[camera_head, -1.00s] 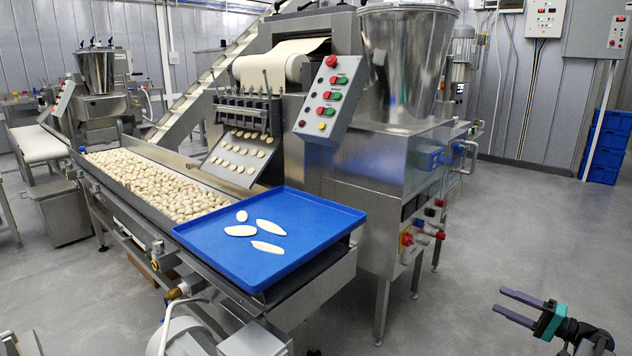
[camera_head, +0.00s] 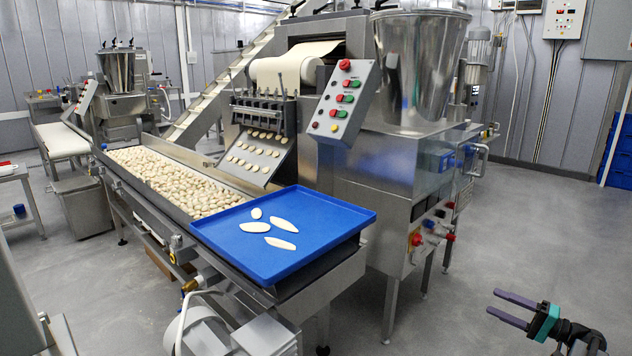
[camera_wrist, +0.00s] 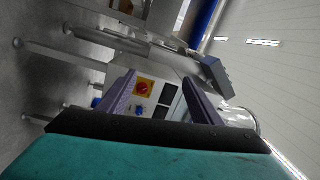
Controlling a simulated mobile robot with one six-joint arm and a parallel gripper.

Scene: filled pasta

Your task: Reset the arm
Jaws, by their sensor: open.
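My gripper (camera_head: 508,308) is at the lower right of the head view, out over the grey floor and apart from the machine. Its two dark purple fingers point left and stand apart with nothing between them. In the wrist view my gripper (camera_wrist: 160,95) also shows open and empty, with part of the machine in the background beyond the fingers. That view is turned on its side.
The pasta machine (camera_head: 400,190) fills the middle. A blue tray (camera_head: 320,245) with several pale pasta pieces sits at its near end, beside a trough (camera_head: 255,190) of filled pasta. Blue crates (camera_head: 622,150) stand at the far right. Floor around my gripper is clear.

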